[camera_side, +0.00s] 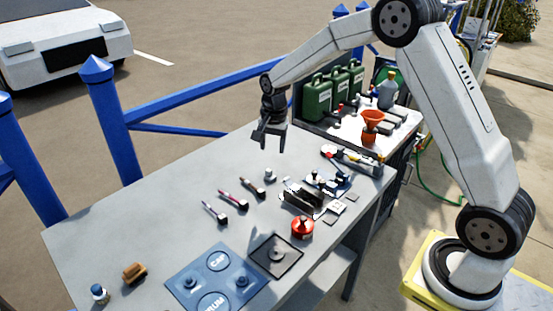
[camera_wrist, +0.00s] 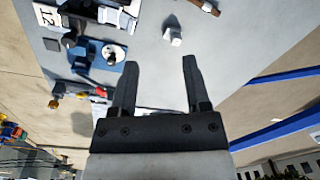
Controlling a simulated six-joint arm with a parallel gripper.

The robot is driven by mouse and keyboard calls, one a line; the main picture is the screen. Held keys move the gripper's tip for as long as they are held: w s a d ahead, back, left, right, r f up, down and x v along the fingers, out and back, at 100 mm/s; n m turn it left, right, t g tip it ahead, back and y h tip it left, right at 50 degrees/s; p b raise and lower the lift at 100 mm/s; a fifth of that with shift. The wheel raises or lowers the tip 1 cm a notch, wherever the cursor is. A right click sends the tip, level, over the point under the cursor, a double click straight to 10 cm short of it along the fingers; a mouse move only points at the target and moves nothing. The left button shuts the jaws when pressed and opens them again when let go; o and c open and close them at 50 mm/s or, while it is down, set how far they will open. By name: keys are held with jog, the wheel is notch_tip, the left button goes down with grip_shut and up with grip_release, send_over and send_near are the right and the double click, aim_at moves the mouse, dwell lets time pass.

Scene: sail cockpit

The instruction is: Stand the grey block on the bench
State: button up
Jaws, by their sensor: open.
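My gripper (camera_side: 270,146) is open and empty, above the bench and above the block in the side view. Both fingers of my gripper (camera_wrist: 160,63) show apart in the wrist view, with nothing between them.
Several brush-like tools (camera_side: 230,200) lie left of the block. Dark parts (camera_side: 302,196), a red can (camera_side: 302,228) and a blue mat (camera_side: 215,280) are nearer. Green canisters (camera_side: 317,98) and an orange funnel (camera_side: 372,122) stand at the back right. The bench's left part is mostly clear.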

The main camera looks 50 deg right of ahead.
jog(key=s+a+n+t, duration=0.1)
jog(key=s+a+n, duration=0.2)
jog(key=s+n, duration=0.3)
jog(key=s+a+n, duration=0.4)
jog(key=s+n, duration=0.2)
jog(key=s, duration=1)
jog(key=shift+s+f+n+t, duration=0.2)
jog(key=shift+s+n+t, duration=0.1)
jog(key=shift+s+t, duration=0.1)
